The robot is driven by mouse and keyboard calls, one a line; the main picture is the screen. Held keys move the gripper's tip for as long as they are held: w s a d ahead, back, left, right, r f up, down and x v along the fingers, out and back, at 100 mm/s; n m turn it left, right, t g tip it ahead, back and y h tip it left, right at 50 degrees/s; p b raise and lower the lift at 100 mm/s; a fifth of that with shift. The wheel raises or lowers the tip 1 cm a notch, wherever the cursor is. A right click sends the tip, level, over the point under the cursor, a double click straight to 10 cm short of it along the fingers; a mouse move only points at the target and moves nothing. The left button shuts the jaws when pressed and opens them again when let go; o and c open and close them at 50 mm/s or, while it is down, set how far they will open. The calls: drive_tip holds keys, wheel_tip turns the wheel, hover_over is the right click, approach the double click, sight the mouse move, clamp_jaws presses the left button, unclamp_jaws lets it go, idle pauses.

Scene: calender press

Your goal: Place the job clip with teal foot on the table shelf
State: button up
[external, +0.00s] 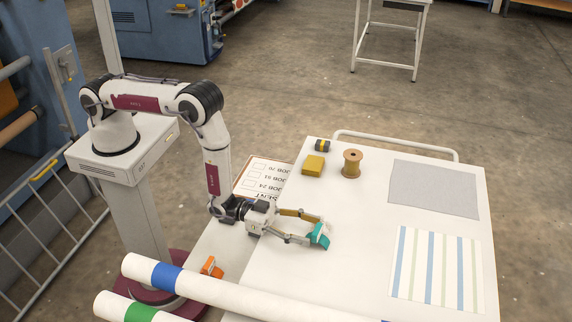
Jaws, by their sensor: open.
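The job clip with teal foot (320,236) is at my fingertips, over the left part of the white table top (360,214). Its teal part faces the camera and a pale part shows at its upper edge. My gripper (312,229) is open, fingers pointing right, with the clip at or between the tips. I cannot tell whether the fingers touch it or whether it rests on the table. A lower pale shelf-like surface (222,246) runs along the table's left side; I cannot tell if this is the table shelf.
An orange clip (212,267) and a job board (262,178) lie at the left. A yellow block (313,166), a spool (351,163) and a dark roll (322,145) stand at the back. Grey (435,187) and striped (437,268) sheets lie right. Long rolls (225,291) cross the front.

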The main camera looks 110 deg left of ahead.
drive_tip(key=shift+s+a+f, duration=0.1)
drive_tip(key=shift+s+f, duration=0.05)
drive_tip(key=shift+s, duration=3.3)
drive_tip(key=shift+w+r, duration=0.45)
drive_tip(key=shift+r, duration=0.1)
wheel_tip(320, 180, up, 18)
drive_tip(key=w+a+g, duration=0.2)
drive_tip(key=a+g, duration=0.1)
drive_tip(key=g, duration=0.2)
drive_tip(key=s+a+r+g, duration=0.1)
drive_tip(key=s+r, duration=0.4)
drive_tip(key=r, duration=0.1)
drive_tip(key=s+a+r+g, duration=0.1)
drive_tip(key=s+r+g, duration=0.1)
drive_tip(key=s, duration=1)
drive_tip(key=s+a+r+g+y, duration=0.1)
drive_tip(key=s+a+r+g, duration=0.1)
drive_tip(key=s, duration=1)
drive_tip(key=s+a+r+n+g, duration=0.1)
drive_tip(key=s+r, duration=0.3)
drive_tip(key=s, duration=0.8)
drive_tip(key=shift+s+a+g+y, duration=0.2)
drive_tip(key=shift+a+g+y, duration=0.1)
drive_tip(key=shift+a+g, duration=0.3)
